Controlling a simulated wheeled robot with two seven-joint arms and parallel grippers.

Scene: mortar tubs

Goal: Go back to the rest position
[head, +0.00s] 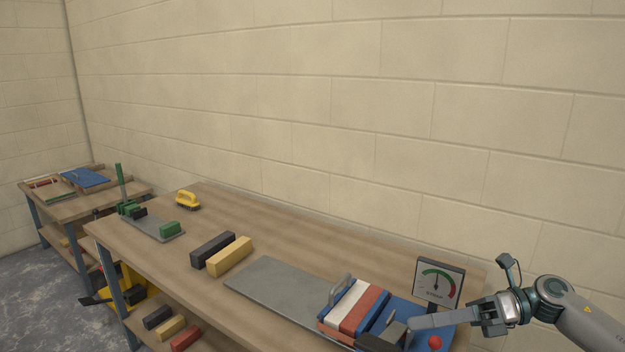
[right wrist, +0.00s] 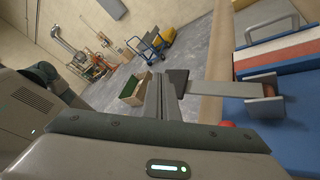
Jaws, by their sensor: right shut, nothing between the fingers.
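My right gripper (head: 413,323) reaches in from the right in the head view, over the blue base (head: 402,308) of a bench device. Its long grey fingers are shut with nothing between them; they also show in the right wrist view (right wrist: 162,92). The fingertips are close to the black-ended lever (head: 380,342) of the device, which also shows in the right wrist view (right wrist: 222,93). I cannot tell whether they touch it. My left gripper is not in view.
Red, white and blue blocks with a grey handle (head: 341,290) sit beside the lever. A dial gauge (head: 440,283) stands behind, a red knob (head: 435,342) in front. Black (head: 213,250) and yellow (head: 230,256) bars lie farther left on the bench. The space above is clear.

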